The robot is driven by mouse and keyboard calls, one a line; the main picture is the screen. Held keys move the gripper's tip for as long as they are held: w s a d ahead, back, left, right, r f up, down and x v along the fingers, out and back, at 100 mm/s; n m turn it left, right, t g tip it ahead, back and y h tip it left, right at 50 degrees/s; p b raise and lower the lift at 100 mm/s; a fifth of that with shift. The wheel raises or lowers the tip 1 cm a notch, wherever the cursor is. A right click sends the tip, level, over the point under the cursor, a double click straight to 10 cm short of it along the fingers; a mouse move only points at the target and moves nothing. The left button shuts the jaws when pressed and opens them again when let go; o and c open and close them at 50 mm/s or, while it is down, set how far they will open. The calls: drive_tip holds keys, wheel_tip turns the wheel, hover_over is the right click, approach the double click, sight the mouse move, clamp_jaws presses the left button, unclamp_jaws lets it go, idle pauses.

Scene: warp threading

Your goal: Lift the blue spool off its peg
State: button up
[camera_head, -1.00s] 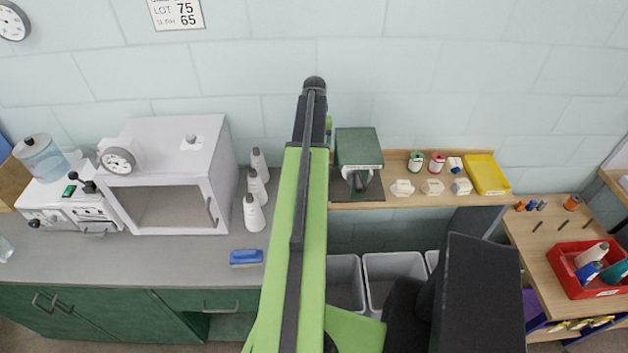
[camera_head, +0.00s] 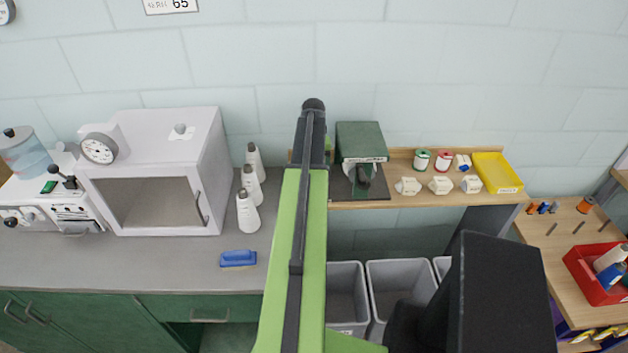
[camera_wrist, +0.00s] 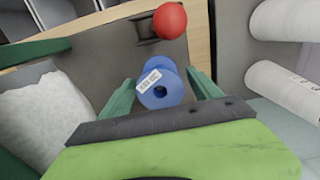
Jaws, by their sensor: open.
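The blue spool (camera_wrist: 172,92) shows in the wrist view with its end and dark central hole facing the camera and a white label on its side. My gripper (camera_wrist: 160,77) is open, with one green finger on each side of the spool. Gaps show between the fingers and the spool, so I see no grip. The peg cannot be made out. In the head view my green arm rises through the middle and hides the blue spool and the gripper's fingers.
A red ball (camera_wrist: 170,20) is just beyond the spool in the wrist view. White cones (camera_wrist: 283,92) stand to the right, and a bin of white stuff (camera_wrist: 45,118) is at left. In the head view, a dark green device (camera_head: 360,142) and a yellow tray (camera_head: 497,173) sit on the shelf.

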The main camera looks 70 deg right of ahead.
drive_tip(key=shift+r, duration=0.1)
drive_tip(key=c, duration=1.2)
wheel_tip(320, 180, up, 8)
drive_tip(key=p, duration=0.7)
drive_tip(key=shift+f+p, duration=0.2)
drive_tip(key=shift+p, duration=0.2)
drive_tip(key=shift+f, duration=0.1)
